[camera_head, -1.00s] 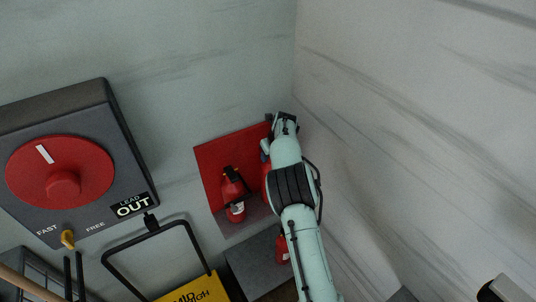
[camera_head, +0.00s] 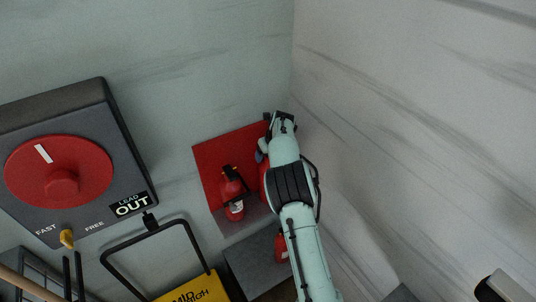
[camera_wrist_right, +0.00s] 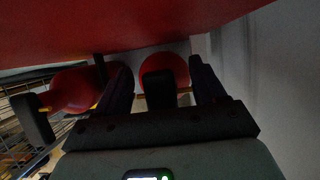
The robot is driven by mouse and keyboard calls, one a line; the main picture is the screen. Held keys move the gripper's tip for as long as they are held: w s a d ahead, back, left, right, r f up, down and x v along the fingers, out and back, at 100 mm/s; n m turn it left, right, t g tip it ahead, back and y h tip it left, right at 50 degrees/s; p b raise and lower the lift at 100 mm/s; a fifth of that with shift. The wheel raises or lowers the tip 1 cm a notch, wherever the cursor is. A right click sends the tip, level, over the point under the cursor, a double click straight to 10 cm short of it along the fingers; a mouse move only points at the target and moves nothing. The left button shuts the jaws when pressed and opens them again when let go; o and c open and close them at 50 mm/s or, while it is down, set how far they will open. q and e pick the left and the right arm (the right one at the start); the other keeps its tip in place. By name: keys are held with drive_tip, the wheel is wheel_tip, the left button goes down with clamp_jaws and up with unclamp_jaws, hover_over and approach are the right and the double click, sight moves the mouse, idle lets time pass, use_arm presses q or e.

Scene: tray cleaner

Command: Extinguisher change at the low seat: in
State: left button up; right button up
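A red backboard (camera_head: 209,163) with a grey ledge (camera_head: 232,225) is on the wall. A red extinguisher (camera_head: 234,193) with a black handle and white label stands upright at its left side. A second red extinguisher (camera_head: 264,178) is mostly hidden behind my right arm. A third red one (camera_head: 281,248) is lower, on a grey block. My right gripper (camera_wrist_right: 160,82) is open in the wrist view. A red extinguisher (camera_wrist_right: 164,63) with a dark handle shows between its fingers, with gaps at both sides. Another extinguisher (camera_wrist_right: 72,90) is left of them. My left gripper is out of view.
A grey box (camera_head: 128,150) with a red dial (camera_head: 60,172) and an "OUT" plate is on the left wall. A black-framed yellow sign (camera_head: 192,290) stands below. The right wall (camera_head: 420,130) is close beside my right arm.

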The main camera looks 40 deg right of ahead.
drive_tip(key=shift+s+f, duration=0.15)
drive_tip(key=shift+f, duration=0.2)
drive_tip(key=v, duration=1.3)
drive_tip(key=shift+r, duration=0.45)
